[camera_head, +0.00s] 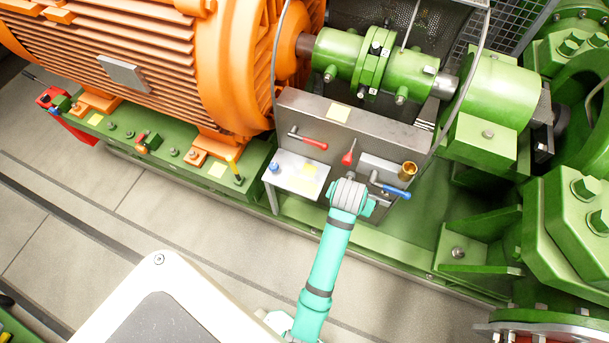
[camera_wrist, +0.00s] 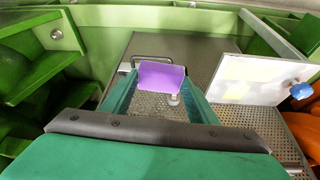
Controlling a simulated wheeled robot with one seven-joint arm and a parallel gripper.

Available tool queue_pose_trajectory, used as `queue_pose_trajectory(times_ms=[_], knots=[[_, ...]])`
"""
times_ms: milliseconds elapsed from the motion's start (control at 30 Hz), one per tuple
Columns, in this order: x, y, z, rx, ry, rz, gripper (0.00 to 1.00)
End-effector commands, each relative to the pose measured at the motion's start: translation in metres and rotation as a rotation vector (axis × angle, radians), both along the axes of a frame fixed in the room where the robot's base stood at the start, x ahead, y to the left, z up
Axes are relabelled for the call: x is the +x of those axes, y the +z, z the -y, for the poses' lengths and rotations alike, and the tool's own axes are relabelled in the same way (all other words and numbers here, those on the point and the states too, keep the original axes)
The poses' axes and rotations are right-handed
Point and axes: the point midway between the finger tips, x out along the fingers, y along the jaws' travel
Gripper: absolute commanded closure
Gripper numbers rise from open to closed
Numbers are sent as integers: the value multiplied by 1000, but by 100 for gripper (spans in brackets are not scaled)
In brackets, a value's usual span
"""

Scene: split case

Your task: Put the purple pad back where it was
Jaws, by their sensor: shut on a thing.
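The purple pad (camera_wrist: 162,76) shows in the wrist view between the two teal fingers of my gripper (camera_wrist: 162,82). My gripper is shut on it, with a perforated grey metal surface (camera_wrist: 158,104) behind it. I cannot tell how far the pad is from that surface. In the head view my gripper (camera_head: 350,195) is in front of the grey metal panel (camera_head: 310,112), right of a small white shelf (camera_head: 290,182). The pad is hidden there.
The white shelf (camera_wrist: 258,93) carries pale yellow patches and a blue knob (camera_wrist: 299,85). Red-handled (camera_head: 313,143) and blue-handled (camera_head: 396,192) tools and a brass cup (camera_head: 407,169) are close to my gripper. Green machine blocks (camera_head: 480,240) stand at the right. Floor at the left (camera_head: 150,215) is clear.

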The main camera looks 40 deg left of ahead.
Motion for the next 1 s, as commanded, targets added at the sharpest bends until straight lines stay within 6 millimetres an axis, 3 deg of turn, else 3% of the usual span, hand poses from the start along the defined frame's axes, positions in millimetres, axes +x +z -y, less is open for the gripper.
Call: queue_pose_trajectory(times_ms=[33,200,300,467,633,1000], knots=[[-11,17,-21,2,26,6,67],[-52,61,-68,4,74,5,67],[-72,77,-86,7,95,4,67],[-89,90,-101,9,113,4,67],[-78,82,-119,9,119,0,67],[-26,43,-173,7,117,-2,67]])
